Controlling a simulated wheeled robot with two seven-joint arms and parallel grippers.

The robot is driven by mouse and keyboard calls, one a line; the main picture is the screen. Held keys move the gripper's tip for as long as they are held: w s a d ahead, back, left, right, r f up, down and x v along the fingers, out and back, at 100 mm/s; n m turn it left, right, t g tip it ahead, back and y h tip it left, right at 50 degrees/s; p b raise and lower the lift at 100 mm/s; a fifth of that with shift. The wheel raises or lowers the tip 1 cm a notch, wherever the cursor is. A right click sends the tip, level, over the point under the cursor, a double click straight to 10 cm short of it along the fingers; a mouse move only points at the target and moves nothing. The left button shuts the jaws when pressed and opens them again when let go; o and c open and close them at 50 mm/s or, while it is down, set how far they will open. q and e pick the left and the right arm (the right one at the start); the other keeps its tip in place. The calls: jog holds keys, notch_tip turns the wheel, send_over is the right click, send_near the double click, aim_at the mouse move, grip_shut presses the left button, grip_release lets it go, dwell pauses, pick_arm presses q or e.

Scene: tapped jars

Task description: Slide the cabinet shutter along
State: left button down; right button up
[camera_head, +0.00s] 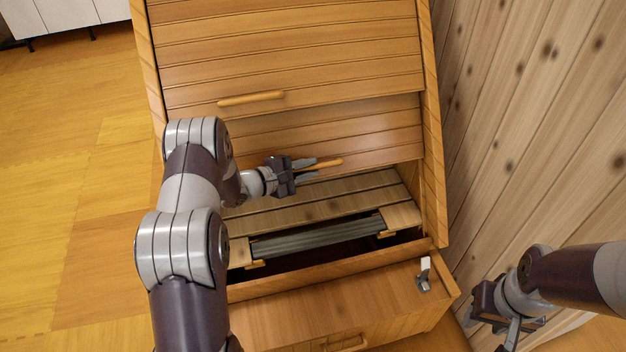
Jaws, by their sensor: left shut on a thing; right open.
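The wooden cabinet (432,130) stands in front of me with a slatted shutter. An upper slatted panel (300,50) carries a pale handle bar (252,98). A lower slatted panel (375,130) sits beneath it with its own handle (328,163). My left gripper (312,168) is shut on this lower handle, its fingers on the handle's left part. My forearm hides the left part of the lower panel. Below the panel the cabinet is open and shows a slatted wooden surface inside. My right gripper (492,328) is open and empty, low at the right beside the cabinet.
A grey ribbed strip (315,238) lies across a dark gap inside the opening. A drawer front (350,305) with a metal latch (424,278) is below. A knotty plank wall (530,120) stands close on the right. The wooden floor (80,200) at left is clear.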

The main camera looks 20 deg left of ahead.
aim_at(302, 136)
pick_arm(q)
jog(key=w+r+p, duration=0.1)
jog(key=r, duration=0.1)
jog(key=w+a+r+p, duration=0.1)
jog(key=r+p, duration=0.1)
jog(key=w+a+r+p, duration=0.1)
jog(key=r, duration=0.1)
jog(key=shift+w+a+r+p, duration=0.2)
jog(key=shift+w+r+p, duration=0.15)
jog(key=shift+r, duration=0.05)
jog(key=shift+w+a+r+p, duration=0.4)
jog(key=shift+w+r+p, duration=0.1)
jog(key=shift+r, duration=0.2)
pick_arm(e)
notch_tip(302, 136, up, 8)
jog(key=shift+f, duration=0.2)
pick_arm(q)
jog(key=c, duration=1.1)
grip_release()
jog(key=shift+r, duration=0.1)
jog(key=p+v, duration=0.2)
jog(key=v, duration=1)
jog(key=shift+s+a, duration=0.2)
jog(key=shift+s, duration=0.1)
pick_arm(e)
notch_tip(302, 136, up, 2)
jog(key=shift+r, duration=0.1)
